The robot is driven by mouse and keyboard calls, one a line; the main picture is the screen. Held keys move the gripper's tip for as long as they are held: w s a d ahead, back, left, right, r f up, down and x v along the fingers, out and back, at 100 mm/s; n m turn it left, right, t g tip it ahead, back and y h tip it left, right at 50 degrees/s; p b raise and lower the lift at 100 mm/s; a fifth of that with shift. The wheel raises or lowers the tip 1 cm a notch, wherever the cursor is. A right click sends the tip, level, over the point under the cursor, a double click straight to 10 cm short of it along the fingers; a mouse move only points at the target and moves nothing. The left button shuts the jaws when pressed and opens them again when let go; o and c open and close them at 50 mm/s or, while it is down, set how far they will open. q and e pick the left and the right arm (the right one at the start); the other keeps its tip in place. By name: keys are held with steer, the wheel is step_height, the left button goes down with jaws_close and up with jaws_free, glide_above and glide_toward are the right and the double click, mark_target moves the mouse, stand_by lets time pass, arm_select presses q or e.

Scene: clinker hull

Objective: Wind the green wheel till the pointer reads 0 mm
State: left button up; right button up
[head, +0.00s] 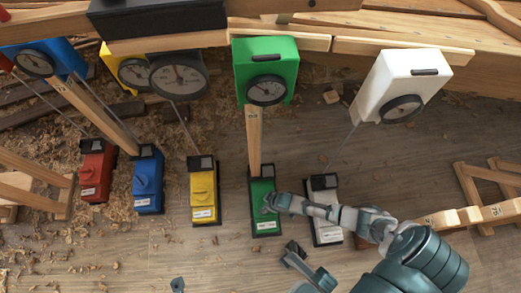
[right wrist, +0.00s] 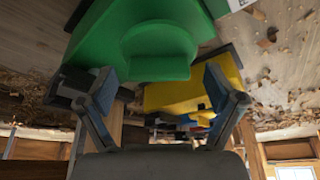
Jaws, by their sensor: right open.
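The green wheel (right wrist: 160,50) is a round knob on the green floor box (head: 263,215). It also shows in the head view (head: 266,202), partly hidden by my fingers. My right gripper (right wrist: 160,88) is open, one finger on each side of the wheel in the right wrist view; I cannot tell whether they touch it. In the head view the right gripper (head: 270,203) reaches the box from the right. The green gauge (head: 278,56) hangs above, its round dial (head: 265,90) facing me; the pointer is too small to read.
Red (head: 95,172), blue (head: 148,182) and yellow (head: 203,192) floor boxes stand left of the green one. A white box (head: 324,190) stands close on its right, partly behind my right arm. A wooden plank (head: 254,140) rises between green box and gauge. Wooden trestles (head: 490,212) stand right.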

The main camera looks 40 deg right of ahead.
steer(key=shift+w+f, duration=0.1)
steer(key=shift+f, duration=0.15)
steer(key=shift+w, duration=0.1)
steer(key=shift+d, duration=0.1)
